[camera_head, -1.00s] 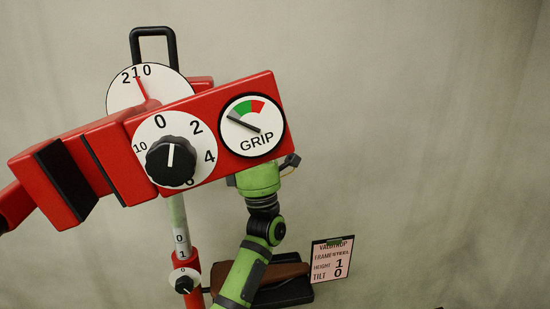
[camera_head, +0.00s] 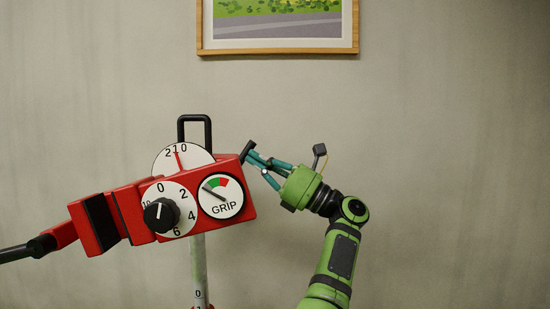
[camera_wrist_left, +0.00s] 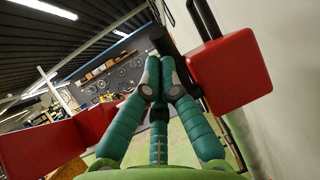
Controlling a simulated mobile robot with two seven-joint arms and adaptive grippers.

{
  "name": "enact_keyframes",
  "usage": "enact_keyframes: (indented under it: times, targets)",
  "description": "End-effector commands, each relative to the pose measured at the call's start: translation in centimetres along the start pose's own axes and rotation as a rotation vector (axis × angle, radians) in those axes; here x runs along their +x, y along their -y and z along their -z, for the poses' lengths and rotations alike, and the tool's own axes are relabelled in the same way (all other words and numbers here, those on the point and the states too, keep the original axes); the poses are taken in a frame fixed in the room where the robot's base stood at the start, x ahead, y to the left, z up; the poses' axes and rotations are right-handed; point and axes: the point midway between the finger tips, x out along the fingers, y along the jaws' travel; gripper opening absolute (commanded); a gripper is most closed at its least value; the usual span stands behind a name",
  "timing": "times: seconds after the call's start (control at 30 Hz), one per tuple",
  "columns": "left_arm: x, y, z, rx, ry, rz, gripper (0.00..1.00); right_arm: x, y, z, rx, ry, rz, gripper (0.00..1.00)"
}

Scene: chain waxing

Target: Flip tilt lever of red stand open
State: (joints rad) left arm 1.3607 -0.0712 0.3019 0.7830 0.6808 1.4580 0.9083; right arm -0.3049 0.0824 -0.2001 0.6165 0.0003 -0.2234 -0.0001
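The red stand head (camera_head: 130,210) carries two white dials with numbers and a GRIP gauge (camera_head: 221,196). A short black lever (camera_head: 247,150) sticks up at the head's upper right corner. The red block (camera_wrist_left: 228,72) is close on the right there. My right gripper is not in view.
A black loop handle (camera_head: 194,122) rises above the head, and a grey post (camera_head: 199,270) runs down below it. A framed picture (camera_head: 279,50) hangs on the wall behind. In the left wrist view, a pegboard with tools (camera_wrist_left: 115,75) is far off. The space right of my arm is clear.

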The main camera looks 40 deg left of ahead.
Motion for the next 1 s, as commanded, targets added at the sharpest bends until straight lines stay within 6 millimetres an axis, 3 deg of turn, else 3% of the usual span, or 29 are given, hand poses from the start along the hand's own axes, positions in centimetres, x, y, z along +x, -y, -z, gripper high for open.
enact_keyframes:
  times: [0.03, 0.3, 1.0]
  targets:
    - [1.0, -0.1, -0.9, -0.009, -0.043, -0.001, 0.00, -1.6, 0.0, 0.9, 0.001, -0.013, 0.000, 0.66]
    - [2.5, -0.2, -0.8, -0.048, -0.240, -0.001, 0.00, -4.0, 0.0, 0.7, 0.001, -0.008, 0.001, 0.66]
    - [3.5, -0.4, -0.6, -0.052, -0.258, -0.002, 0.00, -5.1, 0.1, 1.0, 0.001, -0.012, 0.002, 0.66]
